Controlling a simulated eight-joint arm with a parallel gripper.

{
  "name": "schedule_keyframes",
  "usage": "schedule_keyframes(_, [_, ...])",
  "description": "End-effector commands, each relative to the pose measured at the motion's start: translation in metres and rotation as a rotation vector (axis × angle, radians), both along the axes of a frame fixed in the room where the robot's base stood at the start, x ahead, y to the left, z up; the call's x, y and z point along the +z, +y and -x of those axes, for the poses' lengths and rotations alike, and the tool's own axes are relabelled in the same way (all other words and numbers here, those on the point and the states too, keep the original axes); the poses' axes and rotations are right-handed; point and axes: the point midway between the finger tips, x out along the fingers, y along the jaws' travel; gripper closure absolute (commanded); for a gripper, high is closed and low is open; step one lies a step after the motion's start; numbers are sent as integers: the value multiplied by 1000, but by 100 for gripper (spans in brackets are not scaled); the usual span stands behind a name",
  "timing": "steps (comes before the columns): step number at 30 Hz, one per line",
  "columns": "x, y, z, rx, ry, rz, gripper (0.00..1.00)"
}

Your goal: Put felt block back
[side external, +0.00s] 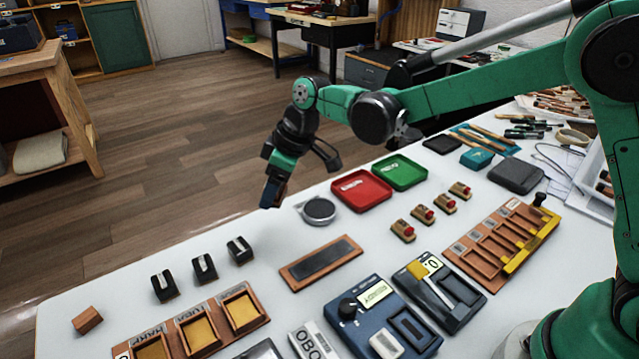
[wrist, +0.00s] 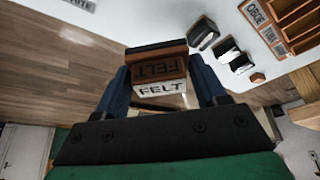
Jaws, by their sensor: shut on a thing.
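My gripper (side external: 274,188) is above the table's far left edge in the side view, pointing down. In the wrist view my gripper (wrist: 160,78) has its two dark blue fingers shut on the felt block (wrist: 160,68). The block is brown wood with a dark layer along its far edge and the word FELT on it; a pale FELT label also shows near me. In the side view the felt block is small and mostly hidden by the fingers. A wooden holder (side external: 295,279) with a long dark recess lies on the table to the right of and below my gripper.
Several black blocks (side external: 204,268) with pale tops stand near labelled wooden trays (side external: 193,335). A small wooden block (side external: 87,319) lies at left. A round grey dish (side external: 319,209), red tray (side external: 361,190), green tray (side external: 400,172) and blue device (side external: 365,312) occupy the table.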

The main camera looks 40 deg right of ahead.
Motion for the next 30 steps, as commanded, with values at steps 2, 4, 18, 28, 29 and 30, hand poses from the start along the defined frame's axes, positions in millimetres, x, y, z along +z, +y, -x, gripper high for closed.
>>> schedule_keyframes(2, [-20,0,-1,0,0,0,93])
schedule_keyframes(4, [-31,0,0,0,0,0,93])
schedule_keyframes(18, [-81,0,0,0,0,0,93])
schedule_keyframes(28, [-84,0,0,0,0,0,93])
schedule_keyframes(29, [-84,0,0,0,0,0,33])
schedule_keyframes(30, [-84,0,0,0,0,0,21])
